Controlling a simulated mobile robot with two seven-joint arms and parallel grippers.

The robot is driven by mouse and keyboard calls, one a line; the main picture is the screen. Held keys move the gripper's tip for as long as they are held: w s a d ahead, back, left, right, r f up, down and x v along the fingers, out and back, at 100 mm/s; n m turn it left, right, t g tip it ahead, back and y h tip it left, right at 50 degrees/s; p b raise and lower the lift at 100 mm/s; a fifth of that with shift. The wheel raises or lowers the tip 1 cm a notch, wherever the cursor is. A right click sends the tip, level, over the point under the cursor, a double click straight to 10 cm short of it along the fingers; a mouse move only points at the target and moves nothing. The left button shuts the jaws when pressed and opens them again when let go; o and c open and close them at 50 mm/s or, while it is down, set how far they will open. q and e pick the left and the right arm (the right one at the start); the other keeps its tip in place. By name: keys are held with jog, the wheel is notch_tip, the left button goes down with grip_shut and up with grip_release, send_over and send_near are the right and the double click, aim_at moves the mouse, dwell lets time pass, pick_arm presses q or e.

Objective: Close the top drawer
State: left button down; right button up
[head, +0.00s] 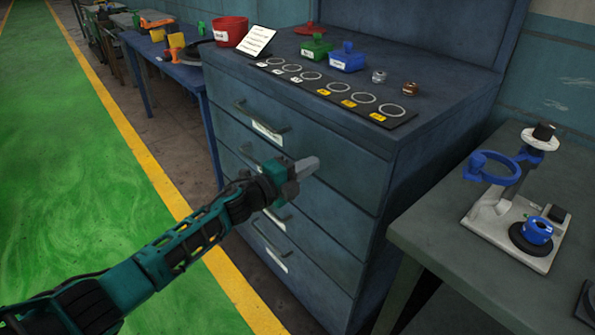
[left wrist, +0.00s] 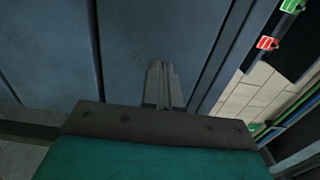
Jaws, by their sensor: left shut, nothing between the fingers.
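The blue-grey drawer cabinet (head: 425,150) stands in the middle of the head view. Its top drawer (head: 325,140) has a dark bar handle and a white label. Its front looks flush or nearly flush with the cabinet; I cannot tell if a small gap is left. My left gripper (head: 310,168) is shut and empty, in front of the drawer fronts, below and right of the top handle. In the left wrist view the closed fingers (left wrist: 163,85) point at a blue-grey panel; contact cannot be told. My right gripper is not in view.
On the cabinet top are a red pot (head: 230,31), green and blue lidded boxes (head: 347,58), and a dark strip with several rings. A grey table (head: 450,262) with a white-and-blue device stands at right. Green floor (head: 70,140) is clear at left.

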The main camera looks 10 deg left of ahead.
pick_arm(q)
jog(key=p+v, duration=0.1)
jog(key=v, duration=1)
jog(key=s+a+f+n+g+y+p, duration=0.1)
jog(key=s+f+n+y, duration=0.4)
jog(key=s+n, duration=0.6)
jog(key=s+a+f+n+g+y+p, duration=0.1)
jog(key=s+a+f+n+y+p, duration=0.1)
jog(key=s+f+n, duration=0.5)
jog(key=s+n+y+p, duration=0.1)
jog(key=s+n+y, duration=0.1)
jog(key=s+n, duration=0.3)
jog(key=shift+s+f+n+g+y, duration=0.3)
jog(key=shift+s+g+y, duration=0.1)
jog(key=shift+s, duration=0.2)
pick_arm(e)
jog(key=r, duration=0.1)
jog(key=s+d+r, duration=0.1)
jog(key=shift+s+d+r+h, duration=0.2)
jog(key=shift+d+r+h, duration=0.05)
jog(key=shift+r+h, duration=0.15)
pick_arm(q)
jog(key=shift+a, duration=0.15)
